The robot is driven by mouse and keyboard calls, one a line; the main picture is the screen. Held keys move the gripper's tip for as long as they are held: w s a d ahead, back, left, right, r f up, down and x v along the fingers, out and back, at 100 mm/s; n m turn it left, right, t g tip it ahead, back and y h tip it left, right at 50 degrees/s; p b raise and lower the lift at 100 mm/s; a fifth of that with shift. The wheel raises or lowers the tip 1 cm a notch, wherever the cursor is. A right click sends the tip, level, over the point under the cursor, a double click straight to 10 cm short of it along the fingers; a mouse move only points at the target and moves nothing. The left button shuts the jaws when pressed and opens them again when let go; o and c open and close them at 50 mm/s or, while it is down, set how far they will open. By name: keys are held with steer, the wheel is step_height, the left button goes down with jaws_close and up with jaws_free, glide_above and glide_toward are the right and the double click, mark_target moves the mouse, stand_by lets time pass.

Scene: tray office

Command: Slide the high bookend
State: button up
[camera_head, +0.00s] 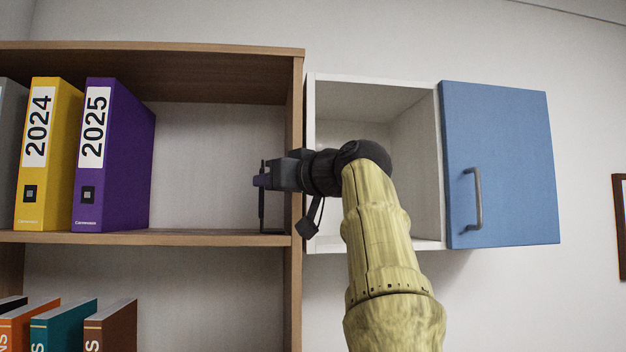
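The high bookend (262,212) is a thin black upright plate with a flat foot. It stands on the upper shelf (200,238) of the brown bookcase, close to the right side wall and apart from the binders. My gripper (261,180) reaches in from the right, level with the upper part of the bookend, and overlaps it in the view. The fingertips are small and dark against the bookend, so I cannot tell whether they are open or shut, or touching it.
A purple 2025 binder (120,160) and a yellow 2024 binder (50,150) stand on the left of the shelf. Bare shelf lies between the purple binder and the bookend. Books (110,330) stand below. A white cabinet (375,100) with an open blue door (510,160) hangs at right.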

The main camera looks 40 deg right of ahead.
steer(key=s+d+b, duration=0.1)
steer(key=s+b, duration=0.3)
steer(key=s, duration=1.1)
steer(key=shift+s, duration=0.4)
steer(key=shift+w+d, duration=0.1)
steer(key=shift+w, duration=0.05)
